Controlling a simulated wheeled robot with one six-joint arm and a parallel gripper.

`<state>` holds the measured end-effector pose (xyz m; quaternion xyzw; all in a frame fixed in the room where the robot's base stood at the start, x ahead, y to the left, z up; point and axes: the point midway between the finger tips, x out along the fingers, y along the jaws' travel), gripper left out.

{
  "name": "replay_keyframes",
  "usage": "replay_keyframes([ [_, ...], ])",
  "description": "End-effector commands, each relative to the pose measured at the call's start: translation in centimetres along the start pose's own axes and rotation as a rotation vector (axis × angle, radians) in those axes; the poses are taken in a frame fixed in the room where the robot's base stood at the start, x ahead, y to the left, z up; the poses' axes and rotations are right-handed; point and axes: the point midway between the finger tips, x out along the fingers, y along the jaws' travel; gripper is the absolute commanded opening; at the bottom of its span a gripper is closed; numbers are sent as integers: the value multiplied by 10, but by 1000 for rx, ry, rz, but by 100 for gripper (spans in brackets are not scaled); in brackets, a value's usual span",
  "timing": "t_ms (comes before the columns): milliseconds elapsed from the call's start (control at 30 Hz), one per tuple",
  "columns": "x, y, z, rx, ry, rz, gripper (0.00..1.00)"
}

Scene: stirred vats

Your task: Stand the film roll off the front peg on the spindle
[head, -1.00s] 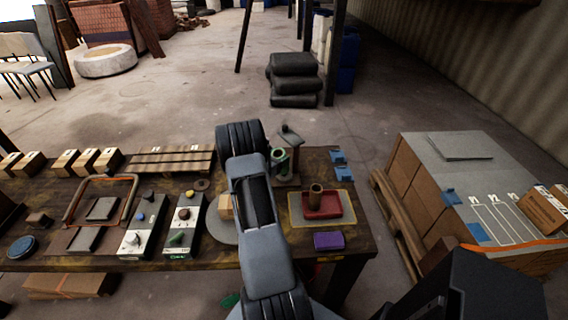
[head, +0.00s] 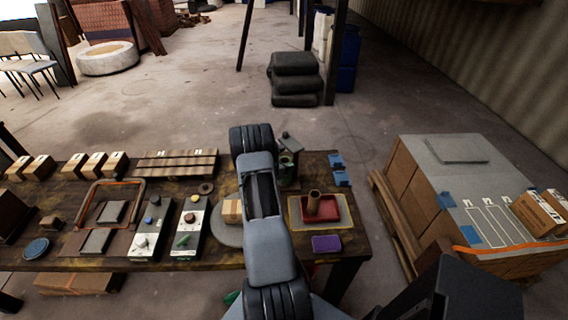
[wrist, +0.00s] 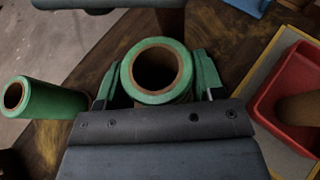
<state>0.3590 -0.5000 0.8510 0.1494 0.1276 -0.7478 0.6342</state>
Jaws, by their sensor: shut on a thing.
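My gripper (wrist: 158,84) is shut on a green film roll (wrist: 128,75) with a brown hollow core. In the wrist view I look into its open end, with one finger on each side. A second green roll (wrist: 58,100) lies at the left of that view, apart from my gripper. In the head view, green shows beside my arm (head: 286,165), next to a dark stand with a grey top (head: 292,143); the gripper itself is mostly hidden by the arm there. A brown upright cylinder (head: 314,202) stands in a red tray (head: 330,212); I cannot tell whether it is the spindle.
The red tray sits on a yellow-edged mat (head: 350,220). A purple block (head: 327,244) lies in front. Blue pieces (head: 340,170) are at the table's right edge. Two control boxes (head: 190,230) stand left of my arm. A pallet of boxes (head: 410,190) is right of the table.

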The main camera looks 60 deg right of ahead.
Motion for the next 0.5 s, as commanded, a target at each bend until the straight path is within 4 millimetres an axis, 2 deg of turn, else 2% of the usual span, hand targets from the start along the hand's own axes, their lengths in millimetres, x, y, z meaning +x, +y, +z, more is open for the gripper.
replay_keyframes([
  [400, 2, 0, -3, 2, -3, -1, 32],
  [433, 2, 0, -3, 1, -2, -1, 63],
  [500, 1, 0, -2, 1, -2, -1, 69],
])
